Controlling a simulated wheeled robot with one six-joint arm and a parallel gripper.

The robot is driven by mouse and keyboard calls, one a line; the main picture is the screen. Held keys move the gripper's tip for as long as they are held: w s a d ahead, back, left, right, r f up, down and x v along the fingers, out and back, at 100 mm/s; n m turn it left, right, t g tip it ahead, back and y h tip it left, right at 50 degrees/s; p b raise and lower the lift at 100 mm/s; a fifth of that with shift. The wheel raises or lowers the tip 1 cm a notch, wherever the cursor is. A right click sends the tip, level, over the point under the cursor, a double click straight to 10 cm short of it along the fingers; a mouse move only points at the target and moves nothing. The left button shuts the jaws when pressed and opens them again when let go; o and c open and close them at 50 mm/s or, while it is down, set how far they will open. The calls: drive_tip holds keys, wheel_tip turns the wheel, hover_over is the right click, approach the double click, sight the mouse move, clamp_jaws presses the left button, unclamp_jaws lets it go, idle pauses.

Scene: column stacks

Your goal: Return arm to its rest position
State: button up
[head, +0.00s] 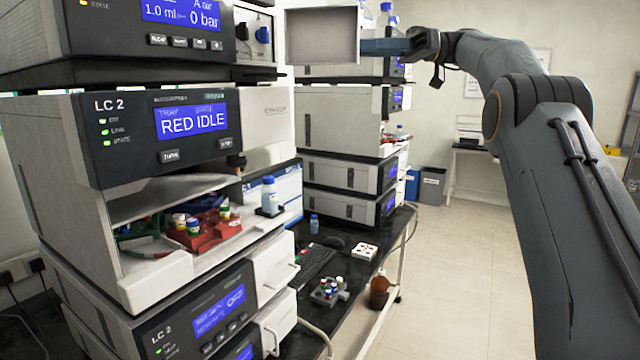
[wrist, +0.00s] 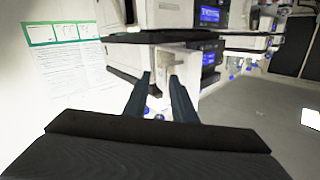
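My gripper (head: 368,46) is raised at the top middle of the head view, with my arm reaching in from the right. In the wrist view the two dark fingers of my gripper (wrist: 160,76) stand apart with a gap between them, and I see nothing held. A pale framed panel (head: 321,36) lies just left of the fingertips in the head view. A pale panel-like part (wrist: 178,62) shows beyond the tips in the wrist view. I cannot tell whether the fingers touch it.
A near instrument stack (head: 165,125) reads "RED IDLE"; its open bay holds a red rack (head: 205,232) with several vials. A second stack (head: 345,171) stands behind. A small grey vial rack (head: 328,291) and a white rack (head: 364,250) are on the black bench. Floor at right is clear.

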drive_tip(key=w+a+f+m+t+h+b, duration=0.1)
drive_tip(key=w+f+m+t+h, duration=0.1)
drive_tip(key=f+m, duration=0.5)
drive_tip(key=w+a+f+m+t+h, duration=0.15)
drive_tip(key=f+m, duration=0.25)
drive_tip(key=f, duration=0.6)
drive_tip(key=s+f+m+t+h+b, duration=0.1)
drive_tip(key=s+f+m+h, duration=0.15)
drive_tip(key=f, duration=0.45)
drive_tip(key=s+f+m+h, duration=0.2)
drive_tip(key=s+f, duration=0.1)
drive_tip(key=f, duration=0.4)
drive_tip(key=s+d+f+h, duration=0.3)
drive_tip(key=s+f, duration=0.5)
drive_tip(key=s, duration=0.2)
drive_tip(key=s+d+f+m+h+b, duration=0.1)
drive_tip(key=s+d+f+h, duration=0.2)
drive_tip(key=s+f, duration=0.6)
drive_tip(key=s+d+f+m+h+b, duration=0.1)
drive_tip(key=s+d+f+h, duration=0.2)
drive_tip(key=s+f, duration=0.5)
drive_tip(key=s, duration=0.4)
drive_tip(key=shift+s+d+f, duration=0.2)
drive_tip(key=shift+s+f, duration=0.15)
drive_tip(key=shift+f, duration=0.05)
